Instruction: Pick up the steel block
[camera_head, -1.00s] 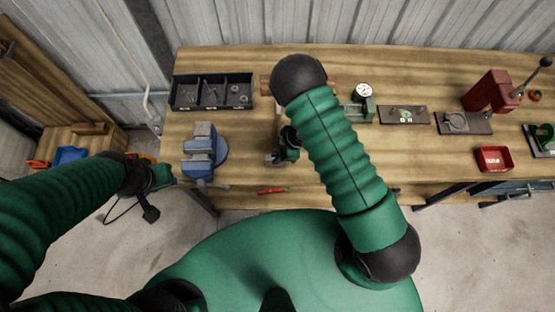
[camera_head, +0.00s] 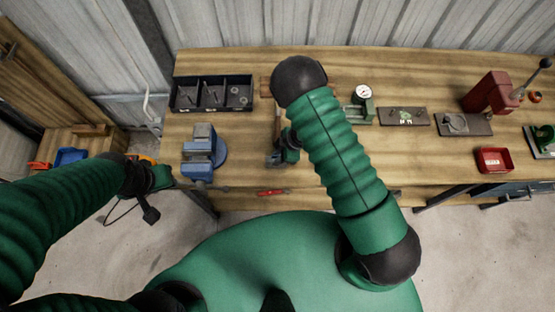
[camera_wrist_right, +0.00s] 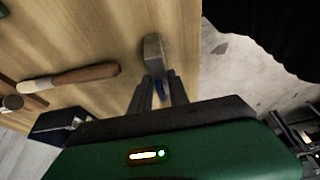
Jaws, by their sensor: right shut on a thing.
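The grey steel block (camera_wrist_right: 153,50) shows at the fingertips of my right gripper (camera_wrist_right: 159,85) in the right wrist view. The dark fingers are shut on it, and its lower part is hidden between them. A small blue patch shows between the fingers. In the head view my right gripper (camera_head: 275,160) is small and dark, over the front part of the bench left of its forearm, and the block is hard to make out there. My left gripper (camera_head: 150,195) hangs left of the bench, away from the block; its jaws are too small to read.
A blue vise (camera_head: 199,158) stands on the bench (camera_head: 240,178) left of my right gripper. A black parts tray (camera_head: 212,93) lies behind it. A dial gauge (camera_head: 363,93) and a red tray (camera_head: 494,160) are to the right. A wooden handle (camera_wrist_right: 72,78) lies near the block.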

